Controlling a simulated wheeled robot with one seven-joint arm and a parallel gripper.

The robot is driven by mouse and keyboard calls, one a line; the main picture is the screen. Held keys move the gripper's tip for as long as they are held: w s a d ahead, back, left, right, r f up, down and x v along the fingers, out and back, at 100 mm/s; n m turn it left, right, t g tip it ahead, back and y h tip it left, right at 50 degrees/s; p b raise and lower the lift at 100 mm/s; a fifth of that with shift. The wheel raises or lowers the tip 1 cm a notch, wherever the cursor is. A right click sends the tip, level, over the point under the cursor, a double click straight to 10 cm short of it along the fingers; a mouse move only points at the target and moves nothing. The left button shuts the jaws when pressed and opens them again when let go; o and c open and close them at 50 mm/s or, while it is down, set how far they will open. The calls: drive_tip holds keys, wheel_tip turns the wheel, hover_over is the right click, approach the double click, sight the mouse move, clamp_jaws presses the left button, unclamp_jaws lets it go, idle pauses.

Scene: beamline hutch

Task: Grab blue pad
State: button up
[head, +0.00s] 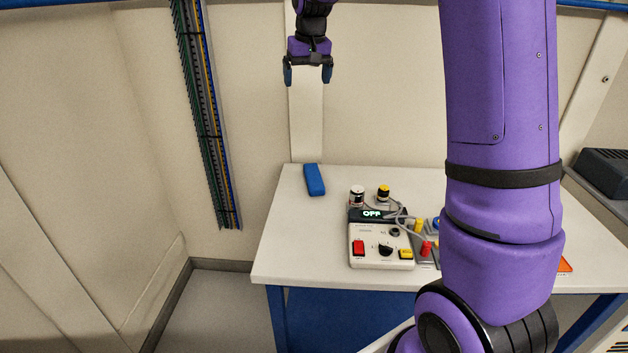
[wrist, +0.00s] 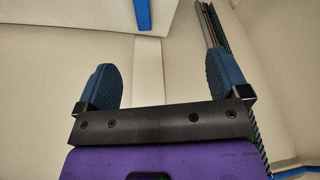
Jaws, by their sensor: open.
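The blue pad (head: 314,180) lies on the white table (head: 285,240) near its back left corner, in the head view. My gripper (head: 308,77) is high above the table, above the pad in the picture and apart from it. Its two blue fingers are spread and point down, with nothing between them. In the wrist view my gripper (wrist: 168,85) is also open and empty, with the wall behind it.
A control box (head: 380,240) with an OFF display stands right of the pad, with two small cylinders behind it and cables beside it. My purple arm hides the table's right part. A cable tray (head: 207,110) runs up the wall at left. The table left of the box is clear.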

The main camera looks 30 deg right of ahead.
drive_tip(key=w+d+f+g, duration=0.1)
drive_tip(key=w+d+f, duration=0.5)
drive_tip(key=w+f, duration=0.65)
drive_tip(key=m+g, duration=0.1)
drive_tip(key=m, duration=0.1)
approach(314, 175)
drive_tip(key=f, duration=0.5)
drive_tip(key=shift+w+d+f, duration=0.15)
drive_tip(key=shift+d+f, duration=0.15)
drive_tip(key=shift+d, duration=0.1)
drive_tip(key=shift+w+a+f, duration=0.1)
drive_tip(key=shift+a+f, duration=0.05)
drive_tip(key=shift+f, duration=1.2)
drive_tip(key=shift+a+f, duration=0.15)
drive_tip(key=shift+f, duration=1.2)
drive_tip(key=shift+r, duration=0.1)
drive_tip(key=c, duration=1.3)
